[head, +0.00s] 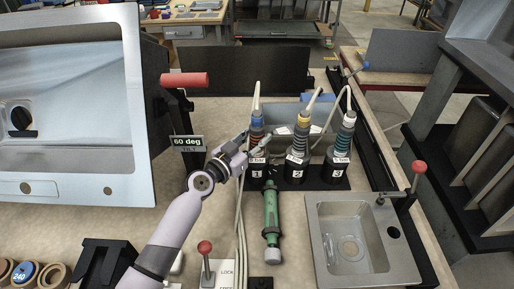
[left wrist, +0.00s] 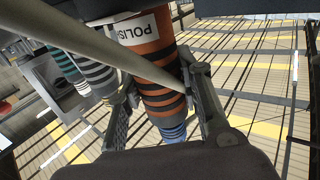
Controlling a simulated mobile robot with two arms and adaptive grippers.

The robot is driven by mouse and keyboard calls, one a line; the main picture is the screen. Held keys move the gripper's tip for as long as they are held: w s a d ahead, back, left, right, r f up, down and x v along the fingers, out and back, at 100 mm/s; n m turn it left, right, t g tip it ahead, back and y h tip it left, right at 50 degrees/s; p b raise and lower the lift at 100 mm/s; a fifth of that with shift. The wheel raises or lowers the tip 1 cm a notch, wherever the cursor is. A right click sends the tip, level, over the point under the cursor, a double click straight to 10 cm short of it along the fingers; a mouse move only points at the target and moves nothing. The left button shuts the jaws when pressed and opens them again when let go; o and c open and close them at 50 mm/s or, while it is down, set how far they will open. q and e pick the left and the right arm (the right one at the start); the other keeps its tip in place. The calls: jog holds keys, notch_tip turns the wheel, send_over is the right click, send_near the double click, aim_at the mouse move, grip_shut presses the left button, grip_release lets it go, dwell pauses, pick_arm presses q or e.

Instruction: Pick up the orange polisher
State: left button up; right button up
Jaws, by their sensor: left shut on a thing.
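The orange polisher (head: 257,128) stands upright at station 1, the leftmost of three tools in the black holder (head: 318,180). In the left wrist view the polisher (left wrist: 150,62) is orange with black bands, a white label and a blue-striped end. My left gripper (head: 252,150) reaches it from the left. In the wrist view its two fingers (left wrist: 163,98) are on either side of the banded body, shut on it. Whether the polisher's base is clear of the holder cannot be told. My right gripper is not in view.
A green tool (head: 271,215) lies in front beside hanging cables. A small steel sink (head: 323,250) is at front right. A big tilted sink (head: 90,190) fills the left.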

aim_at(257, 112)
pick_arm(q)
grip_shut()
jog(key=shift+r, duration=0.15)
notch_tip(257, 112, up, 9)
jog(key=p, duration=0.2)
jog(key=shift+p, duration=0.35)
jog(key=shift+r, duration=0.55)
jog(key=shift+f, duration=0.15)
